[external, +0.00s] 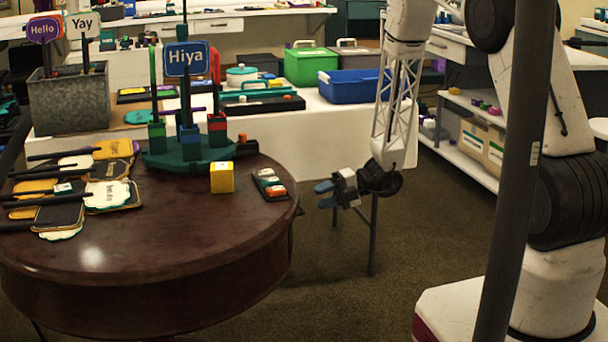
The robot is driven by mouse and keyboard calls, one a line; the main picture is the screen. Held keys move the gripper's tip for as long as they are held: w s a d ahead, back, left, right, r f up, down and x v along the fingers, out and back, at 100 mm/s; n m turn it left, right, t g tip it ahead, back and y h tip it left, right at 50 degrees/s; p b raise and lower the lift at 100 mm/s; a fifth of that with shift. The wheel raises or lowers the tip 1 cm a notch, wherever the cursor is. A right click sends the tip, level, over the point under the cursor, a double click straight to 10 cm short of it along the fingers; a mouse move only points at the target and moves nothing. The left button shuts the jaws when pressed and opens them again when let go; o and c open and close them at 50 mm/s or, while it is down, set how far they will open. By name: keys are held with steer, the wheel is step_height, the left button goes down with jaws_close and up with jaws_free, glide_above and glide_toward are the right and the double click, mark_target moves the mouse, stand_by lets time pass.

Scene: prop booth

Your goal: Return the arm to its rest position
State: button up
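My gripper (325,195) has blue fingertips and hangs over the floor, off the right side of the round wooden table (150,262). Its two fingertips show a gap between them, and nothing is seen held. It points left toward the table and is apart from it. My white arm comes down from the top right, bent at the wrist, with its base at the lower right.
A dark post (515,170) crosses in front of my arm.

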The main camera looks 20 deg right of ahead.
steer(key=s+d+r+n+g+h, duration=0.15)
steer(key=s+r+n, duration=0.4)
steer(key=r, duration=0.55)
steer(key=s+d+r+n+g+h, duration=0.1)
steer(key=s+d+r+n+h, duration=0.15)
steer(key=s+r+n, duration=0.6)
steer(key=s+d+r+n+g+h, duration=0.1)
steer(key=d+r+n+h, duration=0.2)
steer(key=r, duration=1.1)
steer(key=s+d+r+n+t+h, duration=0.2)
steer(key=s+r+n, duration=0.3)
steer(key=s, duration=0.4)
steer(key=s+d+r+n+t+h, duration=0.2)
steer(key=s+d+r+n+h, duration=0.2)
steer(key=s, duration=0.6)
steer(key=s+d+r+n+t+h, duration=0.2)
steer(key=s+d+r+n, duration=0.3)
steer(key=s+r+n, duration=0.2)
steer(key=shift+s+r+n+h, duration=0.2)
steer(key=shift+s+n+h, duration=0.2)
steer(key=shift+s+n, duration=0.85)
steer(key=shift+w+d, duration=0.1)
